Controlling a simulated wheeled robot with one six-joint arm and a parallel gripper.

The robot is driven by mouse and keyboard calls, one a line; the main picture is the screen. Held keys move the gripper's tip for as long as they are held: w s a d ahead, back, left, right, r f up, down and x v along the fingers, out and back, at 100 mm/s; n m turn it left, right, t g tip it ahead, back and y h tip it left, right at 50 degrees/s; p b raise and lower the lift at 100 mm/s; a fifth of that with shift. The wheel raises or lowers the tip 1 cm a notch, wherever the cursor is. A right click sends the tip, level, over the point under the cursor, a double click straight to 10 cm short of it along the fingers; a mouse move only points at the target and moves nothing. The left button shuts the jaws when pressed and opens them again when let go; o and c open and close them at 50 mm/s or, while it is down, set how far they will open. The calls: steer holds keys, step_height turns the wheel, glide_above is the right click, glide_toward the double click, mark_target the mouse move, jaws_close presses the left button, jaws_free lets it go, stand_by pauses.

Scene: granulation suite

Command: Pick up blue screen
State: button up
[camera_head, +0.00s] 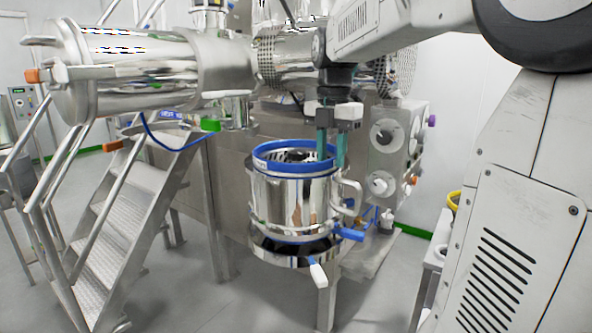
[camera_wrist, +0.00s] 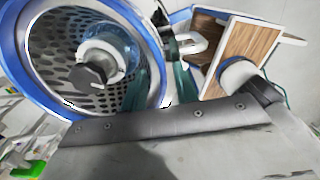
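The blue screen (camera_head: 265,163) is a blue-rimmed ring with a perforated metal inside, at the top of a shiny steel vessel (camera_head: 290,205). The wrist view shows its blue rim (camera_wrist: 28,75) and perforated plate large at the left. My gripper (camera_head: 332,158) points down at the right side of the rim, with two teal fingers spread apart. In the wrist view my gripper (camera_wrist: 159,85) has one finger inside the ring and one outside, with the rim between them. A gap shows between the fingers, and contact with the rim cannot be made out.
A white handle (camera_head: 318,272) sticks out at the vessel's bottom front, and a steel side handle (camera_head: 352,192) is just right of the fingers. Steel stairs (camera_head: 118,225) stand at the left. A control box with knobs (camera_head: 395,150) is behind at the right. Floor in front is open.

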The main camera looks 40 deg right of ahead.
steer(key=shift+f, duration=0.4)
steer(key=shift+a, duration=0.1)
jaws_close()
stand_by(1.1)
